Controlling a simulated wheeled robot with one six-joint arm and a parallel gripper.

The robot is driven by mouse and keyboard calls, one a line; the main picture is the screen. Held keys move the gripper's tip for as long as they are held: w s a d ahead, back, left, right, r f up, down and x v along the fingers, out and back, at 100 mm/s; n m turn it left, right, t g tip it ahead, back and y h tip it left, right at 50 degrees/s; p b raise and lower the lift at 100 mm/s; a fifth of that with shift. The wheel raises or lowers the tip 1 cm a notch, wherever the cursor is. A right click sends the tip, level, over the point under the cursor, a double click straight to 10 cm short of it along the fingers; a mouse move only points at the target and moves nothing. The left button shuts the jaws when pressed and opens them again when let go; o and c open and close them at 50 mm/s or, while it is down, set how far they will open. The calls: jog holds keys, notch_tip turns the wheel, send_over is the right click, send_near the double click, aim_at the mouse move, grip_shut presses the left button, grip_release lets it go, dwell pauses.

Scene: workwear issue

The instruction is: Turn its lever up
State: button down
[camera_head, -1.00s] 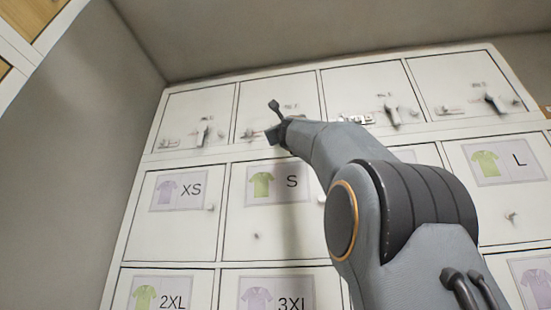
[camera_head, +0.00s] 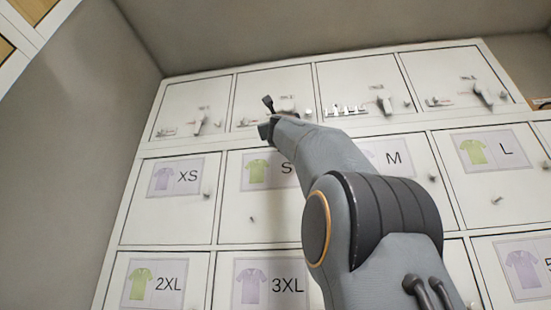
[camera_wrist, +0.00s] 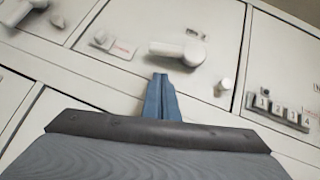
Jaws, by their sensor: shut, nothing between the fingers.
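In the wrist view a white lever (camera_wrist: 176,51) sits on a white locker door (camera_wrist: 225,28), its arm pointing left from a rounded hub. This is the second door from the left in the top row. My gripper (camera_wrist: 160,78) is shut and empty, its blue-grey fingertips just below the lever arm in the picture, with a small gap showing. In the head view my wrist largely hides this lever. Other levers show on the first door (camera_head: 199,121), third door (camera_head: 385,101) and fourth door (camera_head: 483,92).
A small knob (camera_wrist: 224,87) and a latch with a red label (camera_wrist: 113,44) flank the lever. A numbered strip (camera_wrist: 278,108) is on the door to the right. Shirt-labelled lockers (camera_head: 178,221) fill the rows below. A grey wall (camera_head: 75,130) stands at left.

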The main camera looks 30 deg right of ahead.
jog(key=b+v, duration=0.7)
jog(key=v, duration=0.3)
dwell(0.6)
